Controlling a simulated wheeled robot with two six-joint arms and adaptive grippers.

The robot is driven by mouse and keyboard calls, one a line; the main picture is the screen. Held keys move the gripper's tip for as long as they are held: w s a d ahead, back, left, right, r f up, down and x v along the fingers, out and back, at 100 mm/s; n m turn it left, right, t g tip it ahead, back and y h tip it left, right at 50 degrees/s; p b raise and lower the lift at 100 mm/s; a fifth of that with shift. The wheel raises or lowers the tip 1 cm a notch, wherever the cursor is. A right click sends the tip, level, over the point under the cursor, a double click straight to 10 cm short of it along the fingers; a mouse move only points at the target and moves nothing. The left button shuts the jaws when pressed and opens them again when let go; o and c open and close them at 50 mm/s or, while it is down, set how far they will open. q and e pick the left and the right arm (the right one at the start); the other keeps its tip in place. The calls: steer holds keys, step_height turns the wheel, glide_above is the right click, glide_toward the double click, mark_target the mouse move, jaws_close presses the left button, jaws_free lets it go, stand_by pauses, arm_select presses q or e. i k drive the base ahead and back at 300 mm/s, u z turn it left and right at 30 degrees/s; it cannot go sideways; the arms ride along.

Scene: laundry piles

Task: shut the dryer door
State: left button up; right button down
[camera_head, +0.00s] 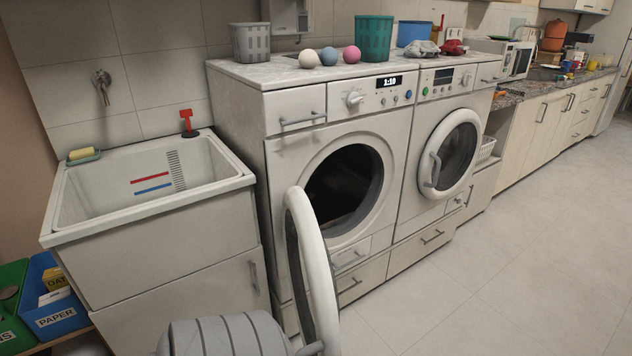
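The dryer (291,154) appears to be the left of two white front-loading machines, as its round door stands open. The dryer door (327,283) is a thick white ring seen nearly edge-on. It swings out towards me, in front of the machine and left of its dark drum opening (345,187). Its lower part runs near the bottom edge of the view. No gripper fingers show in the head view, so neither gripper can be placed against the door.
A grey ribbed rounded shape (228,336) sits at the bottom edge by the door; I cannot tell what it is. A white sink (150,214) stands left. The right machine's door (452,155) is shut. The tiled floor (500,285) at right is clear.

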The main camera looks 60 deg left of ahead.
mark_target(299, 220)
steer(key=k, duration=0.85)
steer(key=u, duration=1.95)
